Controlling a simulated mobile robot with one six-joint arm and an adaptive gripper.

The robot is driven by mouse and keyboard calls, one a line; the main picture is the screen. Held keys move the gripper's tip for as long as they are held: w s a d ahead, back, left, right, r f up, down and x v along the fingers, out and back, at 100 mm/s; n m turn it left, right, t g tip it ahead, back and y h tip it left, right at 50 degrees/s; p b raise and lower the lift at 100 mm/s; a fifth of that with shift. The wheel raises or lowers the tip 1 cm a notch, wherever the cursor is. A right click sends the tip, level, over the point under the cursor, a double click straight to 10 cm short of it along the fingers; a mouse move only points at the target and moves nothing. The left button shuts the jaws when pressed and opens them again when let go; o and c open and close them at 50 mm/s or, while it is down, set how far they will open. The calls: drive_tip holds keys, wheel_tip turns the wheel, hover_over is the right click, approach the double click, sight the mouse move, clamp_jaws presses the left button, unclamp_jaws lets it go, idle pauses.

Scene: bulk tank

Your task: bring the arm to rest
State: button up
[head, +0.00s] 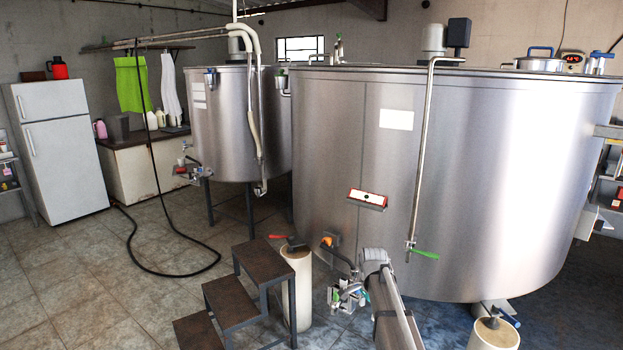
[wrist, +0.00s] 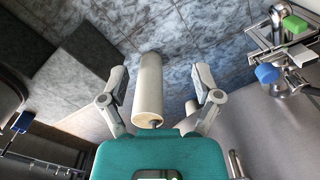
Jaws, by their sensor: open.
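My gripper (wrist: 158,75) shows in the wrist view, with a teal body and two pale grey fingers spread wide apart. It is open and holds nothing. A cream cylindrical post (wrist: 148,90) lies in line with the gap between the fingers. A dark spot marks its near end, and I see no finger touching it. I cannot make out my gripper in the head view.
The large steel tank (head: 470,190) fills the right. Dark steps (head: 240,300), a cream post with a red-handled item (head: 298,290) and another post (head: 493,337) stand before it. A black hose (head: 150,170) trails over the left floor, which is otherwise mostly clear.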

drive_tip(key=s+f+n+b, duration=0.4)
drive_tip(key=s+n, duration=0.3)
drive_tip(key=s, duration=0.5)
drive_tip(key=s+f+n+b, duration=0.4)
drive_tip(key=s+n, duration=0.2)
drive_tip(key=s, duration=0.5)
wheel_tip(320, 180, up, 16)
drive_tip(key=p, duration=1.6)
drive_tip(key=shift+s+a+f, duration=0.15)
drive_tip(key=shift+s+f, duration=0.05)
drive_tip(key=shift+s, duration=0.1)
